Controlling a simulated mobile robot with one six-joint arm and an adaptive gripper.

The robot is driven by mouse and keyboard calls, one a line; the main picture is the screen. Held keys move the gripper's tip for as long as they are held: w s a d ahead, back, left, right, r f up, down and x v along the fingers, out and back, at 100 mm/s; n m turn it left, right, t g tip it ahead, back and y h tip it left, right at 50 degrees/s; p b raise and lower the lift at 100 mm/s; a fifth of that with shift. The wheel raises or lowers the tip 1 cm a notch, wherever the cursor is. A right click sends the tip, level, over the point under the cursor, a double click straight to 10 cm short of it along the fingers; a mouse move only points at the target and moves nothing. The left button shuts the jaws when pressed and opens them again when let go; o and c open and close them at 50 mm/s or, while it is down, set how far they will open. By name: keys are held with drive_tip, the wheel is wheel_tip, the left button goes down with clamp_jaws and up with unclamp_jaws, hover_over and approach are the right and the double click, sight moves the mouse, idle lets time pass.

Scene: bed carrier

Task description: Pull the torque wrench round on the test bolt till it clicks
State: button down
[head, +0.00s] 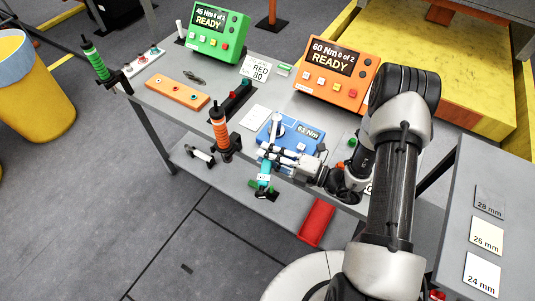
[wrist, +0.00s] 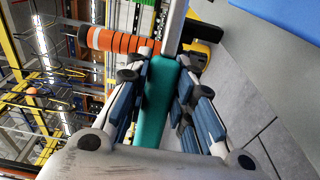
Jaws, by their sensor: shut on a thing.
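The torque wrench has a teal grip (head: 264,179) that hangs out over the front edge of the bench. Its silver shaft runs back toward the blue tester (head: 311,145), whose small display shows a figure in Nm, seemingly 62. My gripper (head: 268,158) comes from the right and is shut on the wrench. In the wrist view the teal grip (wrist: 153,105) lies between the blue-padded fingers of my gripper (wrist: 166,62). The wrench head appears to sit on the tester, but the test bolt itself is hidden.
An orange-gripped tool (head: 220,130) stands upright left of the wrench. Behind are a green box (head: 215,35) reading 45 Nm and READY and an orange box (head: 338,72) reading 60 Nm and READY. A red tray (head: 316,222) lies below. Floor in front is clear.

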drive_tip(key=shift+r+p, duration=2.5)
drive_tip(key=shift+r, duration=0.55)
